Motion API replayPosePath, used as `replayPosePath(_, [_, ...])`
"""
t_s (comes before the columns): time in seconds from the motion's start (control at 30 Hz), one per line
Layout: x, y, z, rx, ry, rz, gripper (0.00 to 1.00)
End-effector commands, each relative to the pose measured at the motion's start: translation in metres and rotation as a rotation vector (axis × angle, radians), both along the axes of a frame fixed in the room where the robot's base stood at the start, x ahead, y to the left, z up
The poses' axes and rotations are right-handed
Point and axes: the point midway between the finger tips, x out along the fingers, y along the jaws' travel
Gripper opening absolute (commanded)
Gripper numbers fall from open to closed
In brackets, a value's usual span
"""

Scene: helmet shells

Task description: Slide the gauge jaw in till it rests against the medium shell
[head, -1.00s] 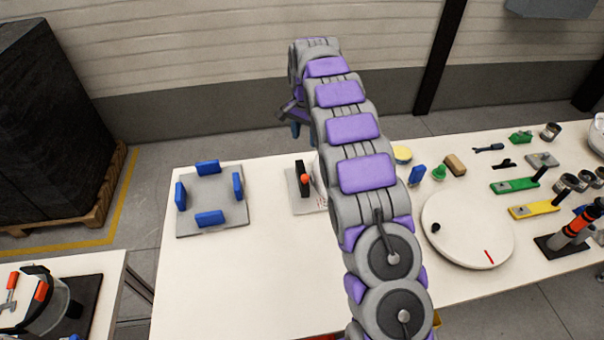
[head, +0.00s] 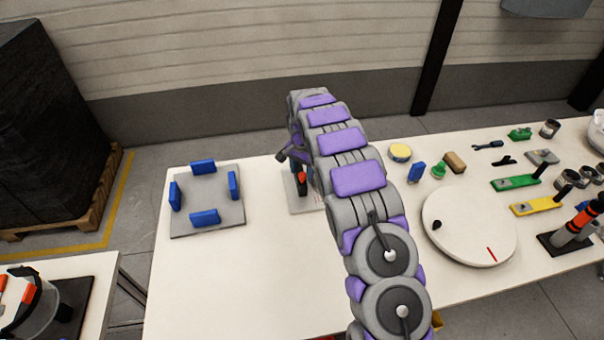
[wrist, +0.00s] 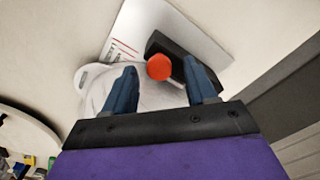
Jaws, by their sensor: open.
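The gauge jaw is a black block with an orange-red knob (wrist: 159,67), which sits between my gripper's fingertips in the wrist view. The same knob (head: 302,178) shows in the head view beside my arm. The gauge's grey plate (wrist: 190,25) carries red marks and lies on the table. A pale whitish shell (wrist: 95,88) is beside the jaw in the wrist view, partly hidden by my fingers; I cannot tell whether they touch. My gripper (wrist: 160,80) is open, with one blue finger on each side of the knob.
A grey plate with blue blocks (head: 236,212) stands to the left. A white turntable (head: 440,250) is at the right, with several small tools and coloured gauges beyond it. The table's left front area is clear.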

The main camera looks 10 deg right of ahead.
Motion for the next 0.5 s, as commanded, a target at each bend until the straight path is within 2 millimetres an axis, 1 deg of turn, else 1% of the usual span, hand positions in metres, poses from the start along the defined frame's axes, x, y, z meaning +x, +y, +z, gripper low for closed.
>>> replayPosePath(0.03, [-0.0002,-0.0002,-0.0048,0.000,0.000,0.000,0.56])
replayPosePath(0.13, [-0.0001,-0.0002,-0.0089,0.000,0.000,-0.001,0.56])
replayPosePath(0.43, [0.0002,-0.0002,-0.0096,0.000,-0.001,0.000,0.56])
replayPosePath(0.5, [0.0002,-0.0002,-0.0096,0.000,-0.001,0.000,0.50])
